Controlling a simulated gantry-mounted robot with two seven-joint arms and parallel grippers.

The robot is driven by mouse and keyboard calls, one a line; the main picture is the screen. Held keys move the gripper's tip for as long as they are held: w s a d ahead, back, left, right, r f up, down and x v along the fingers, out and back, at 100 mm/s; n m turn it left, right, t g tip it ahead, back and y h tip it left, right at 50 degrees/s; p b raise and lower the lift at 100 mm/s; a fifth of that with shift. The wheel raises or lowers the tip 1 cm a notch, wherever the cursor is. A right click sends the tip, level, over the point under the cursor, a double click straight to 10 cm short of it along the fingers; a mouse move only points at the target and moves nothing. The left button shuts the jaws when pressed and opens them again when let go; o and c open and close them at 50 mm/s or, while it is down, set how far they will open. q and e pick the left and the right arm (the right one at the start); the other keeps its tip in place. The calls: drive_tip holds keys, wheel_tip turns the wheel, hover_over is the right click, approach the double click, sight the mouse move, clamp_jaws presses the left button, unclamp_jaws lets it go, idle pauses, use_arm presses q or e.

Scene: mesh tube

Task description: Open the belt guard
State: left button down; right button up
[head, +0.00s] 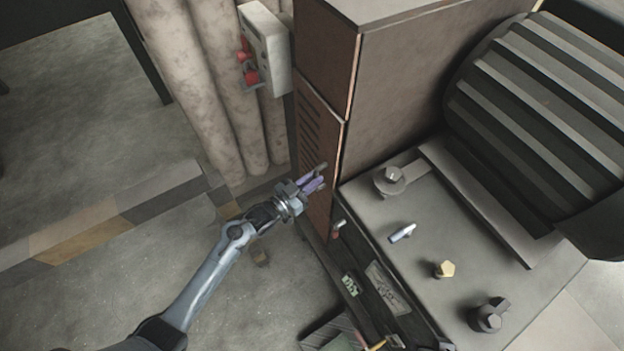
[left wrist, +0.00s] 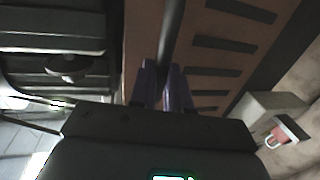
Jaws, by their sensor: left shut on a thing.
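The belt guard is the brown cabinet with a slotted side panel (head: 313,140), in the middle of the head view. The slotted panel also shows behind the fingers in the left wrist view (left wrist: 222,62). My left gripper (head: 314,181) is at the lower part of this panel, near its right edge. Its purple fingers (left wrist: 163,88) are shut on a dark bar-like handle (left wrist: 172,35) that runs up between them. The panel looks about flush with the cabinet; I cannot tell whether it stands slightly ajar. My right gripper is not in view.
A motor with a ribbed housing (head: 545,90) stands on a grey base (head: 440,215) at right, with bolts and a small cylinder on top. A grey box with red parts (head: 266,48) hangs by the pipes (head: 205,80). The floor at left (head: 150,280) is mostly clear.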

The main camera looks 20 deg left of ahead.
use_arm(q)
drive_tip(key=s+a+m+g+h, duration=0.2)
drive_tip(key=s+a+m+h, duration=0.1)
drive_tip(key=a, duration=0.4)
drive_tip(key=shift+s+a+g+h+b, duration=0.15)
drive_tip(key=shift+s+g+h+b, duration=0.15)
drive_tip(key=shift+h+b, duration=0.15)
drive_tip(key=c, duration=1.1)
unclamp_jaws()
drive_tip(key=shift+w, duration=0.25)
drive_tip(key=shift+s, duration=0.15)
drive_tip(key=v, duration=1)
drive_tip(key=shift+s+a+p, duration=0.2)
drive_tip(key=shift+a+p, duration=0.05)
drive_tip(key=shift+p, duration=0.15)
